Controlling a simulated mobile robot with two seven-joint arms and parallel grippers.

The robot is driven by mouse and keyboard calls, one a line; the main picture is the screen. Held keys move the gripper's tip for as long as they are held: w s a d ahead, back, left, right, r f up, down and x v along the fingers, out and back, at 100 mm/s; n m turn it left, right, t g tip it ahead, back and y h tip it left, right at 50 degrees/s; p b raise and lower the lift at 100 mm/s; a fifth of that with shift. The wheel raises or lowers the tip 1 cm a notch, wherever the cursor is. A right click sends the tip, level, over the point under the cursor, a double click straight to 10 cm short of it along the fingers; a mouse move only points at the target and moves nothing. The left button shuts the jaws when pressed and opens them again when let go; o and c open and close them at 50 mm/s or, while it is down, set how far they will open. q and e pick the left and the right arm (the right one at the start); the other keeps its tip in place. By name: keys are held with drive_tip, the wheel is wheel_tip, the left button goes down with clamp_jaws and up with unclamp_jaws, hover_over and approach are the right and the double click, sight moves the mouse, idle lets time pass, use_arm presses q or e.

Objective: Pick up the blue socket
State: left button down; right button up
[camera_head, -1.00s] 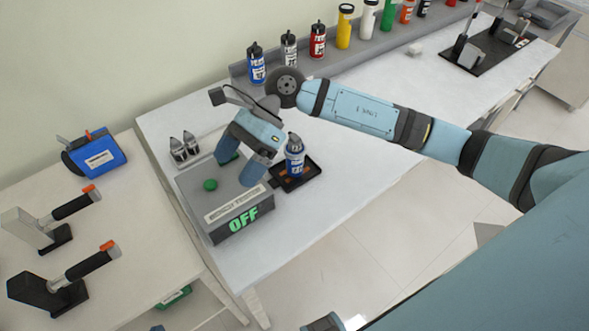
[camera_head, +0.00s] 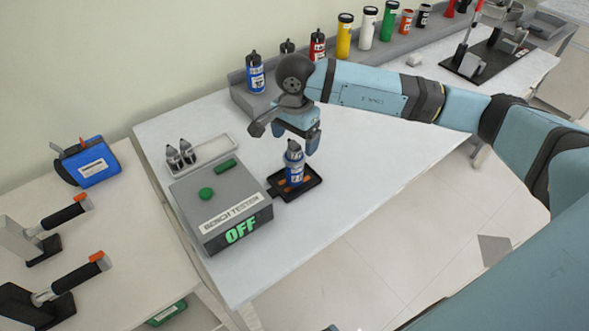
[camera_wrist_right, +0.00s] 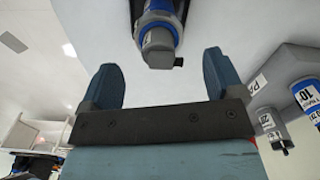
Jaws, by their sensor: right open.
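A blue socket (camera_head: 294,172) with a white label and a grey top stands upright on a small black tray (camera_head: 312,186), right of the bench tester. Another blue socket (camera_head: 256,78) stands at the left end of the rear shelf. My right gripper (camera_head: 300,134) is open and empty, just above and behind the tray's socket. In the right wrist view, a blue socket with a grey tip (camera_wrist_right: 158,42) appears beyond the gap between the spread fingers (camera_wrist_right: 158,78). My left gripper is not in view.
The grey bench tester (camera_head: 220,205) reads OFF and has a green button. Two small grey-tipped items (camera_head: 180,154) stand behind it. The rear shelf (camera_head: 390,42) holds several coloured bottles. The white table right of the tray is clear.

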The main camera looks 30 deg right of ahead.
sight(296, 155)
drive_tip(key=shift+d+f+p, duration=0.1)
drive_tip(key=shift+f+p, duration=0.4)
drive_tip(key=shift+f, duration=2.5)
drive_tip(key=c, duration=1.5)
drive_tip(key=shift+o, duration=0.2)
drive_tip(key=shift+r, duration=0.15)
